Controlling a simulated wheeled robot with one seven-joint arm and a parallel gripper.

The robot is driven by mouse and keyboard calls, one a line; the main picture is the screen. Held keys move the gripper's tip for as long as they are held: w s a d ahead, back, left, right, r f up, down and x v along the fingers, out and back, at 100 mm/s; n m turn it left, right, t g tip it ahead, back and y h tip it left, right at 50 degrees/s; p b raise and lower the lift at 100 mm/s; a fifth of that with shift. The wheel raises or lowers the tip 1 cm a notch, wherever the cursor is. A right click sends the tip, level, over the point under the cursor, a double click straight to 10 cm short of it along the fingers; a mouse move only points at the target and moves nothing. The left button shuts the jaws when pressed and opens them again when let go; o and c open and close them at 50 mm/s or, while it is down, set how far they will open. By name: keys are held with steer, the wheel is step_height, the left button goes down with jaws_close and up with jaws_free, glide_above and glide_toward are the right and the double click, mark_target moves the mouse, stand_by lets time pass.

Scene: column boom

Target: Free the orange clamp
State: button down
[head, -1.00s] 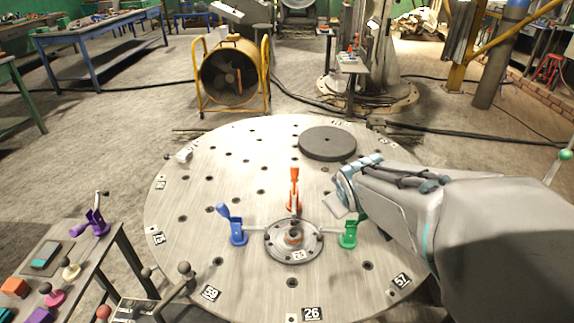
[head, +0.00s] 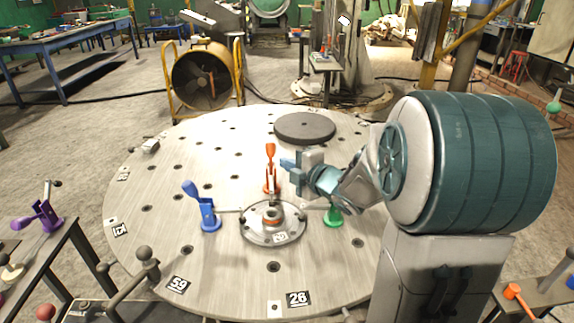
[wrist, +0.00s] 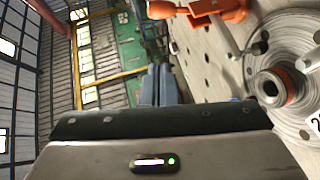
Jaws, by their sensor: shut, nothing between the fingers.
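The orange clamp (head: 269,180) stands on the round table behind the metal flange (head: 272,236), its handle pointing up. In the wrist view the clamp (wrist: 215,10) shows at the top, cut off by the frame edge, with its bar reaching toward the flange (wrist: 300,75). My gripper (head: 287,164) is just right of the orange handle in the head view, fingers pointing left toward it. Whether they touch it I cannot tell. In the wrist view the blue-grey fingers (wrist: 160,85) are together, with nothing between them.
The blue clamp (head: 205,208) stands left of the flange, its handle raised. The green clamp (head: 333,217) stands right of it, partly hidden by my arm. A dark disc (head: 304,127) lies at the table's back. The table's left side (head: 150,190) is mostly clear.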

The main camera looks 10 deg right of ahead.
glide_above(273, 168)
steer(key=s+a, duration=0.1)
steer(key=s, duration=0.3)
steer(key=shift+w+a+f+b, duration=0.15)
steer(key=shift+f+b, duration=0.15)
steer(key=shift+f, duration=0.55)
steer(key=shift+w+d+f, duration=0.1)
steer(key=shift+w+d, duration=0.15)
steer(key=shift+w, duration=0.3)
steer(key=shift+w+d+f, duration=0.1)
steer(key=shift+w+d, duration=0.1)
steer(key=shift+w, duration=0.3)
steer(key=shift+w+d+f, duration=0.2)
steer(key=shift+w+d, duration=0.15)
steer(key=shift+w, duration=0.4)
steer(key=shift+w+a+r+p, duration=0.15)
steer(key=shift+r+p, duration=0.1)
steer(key=shift+p, duration=0.55)
